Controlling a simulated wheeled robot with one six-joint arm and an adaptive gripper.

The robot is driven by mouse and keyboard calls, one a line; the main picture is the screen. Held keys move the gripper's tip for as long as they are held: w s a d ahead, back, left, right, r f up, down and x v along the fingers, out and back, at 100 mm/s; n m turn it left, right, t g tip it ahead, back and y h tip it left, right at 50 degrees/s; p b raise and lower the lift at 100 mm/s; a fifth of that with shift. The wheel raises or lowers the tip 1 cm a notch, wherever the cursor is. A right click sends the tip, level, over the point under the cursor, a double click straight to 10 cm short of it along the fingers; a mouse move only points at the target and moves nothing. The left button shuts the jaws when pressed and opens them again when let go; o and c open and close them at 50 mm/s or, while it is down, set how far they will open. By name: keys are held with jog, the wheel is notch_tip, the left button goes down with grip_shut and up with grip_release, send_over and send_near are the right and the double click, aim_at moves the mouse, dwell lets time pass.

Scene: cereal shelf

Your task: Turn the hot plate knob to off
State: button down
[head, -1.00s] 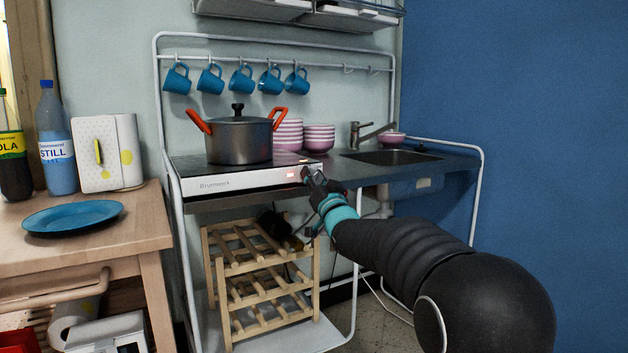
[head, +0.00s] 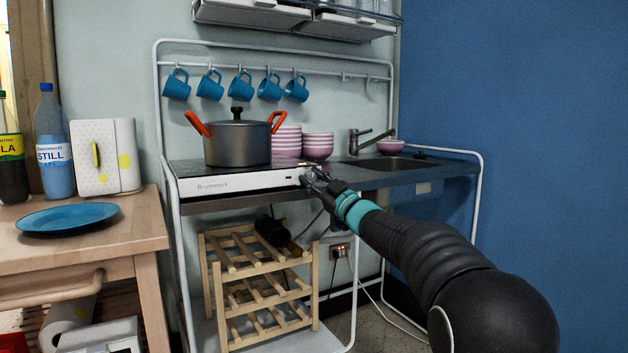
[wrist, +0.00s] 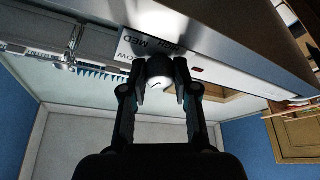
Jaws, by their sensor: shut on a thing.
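The hot plate (head: 240,183) is a white-fronted unit with a dark top on the counter of the metal kitchen frame. My gripper (head: 312,176) is at the right end of its front. In the head view my fingers hide most of the knob. A small dark red indicator (wrist: 197,69) is beside the knob and looks unlit; it also shows in the head view (head: 289,178).
A grey pot (head: 238,145) with orange handles stands on the hot plate. Pink striped bowls (head: 317,146) are behind it. Blue mugs (head: 240,87) hang above. A wooden bottle rack (head: 262,290) stands below.

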jog(key=shift+w+d+n+g, duration=0.1)
jog(key=shift+n+g, duration=0.5)
jog(key=shift+n, duration=0.6)
jog(key=shift+y, duration=0.3)
jog(key=c, duration=0.9)
grip_release()
jog(key=v, duration=1.2)
jog(key=shift+r, duration=0.1)
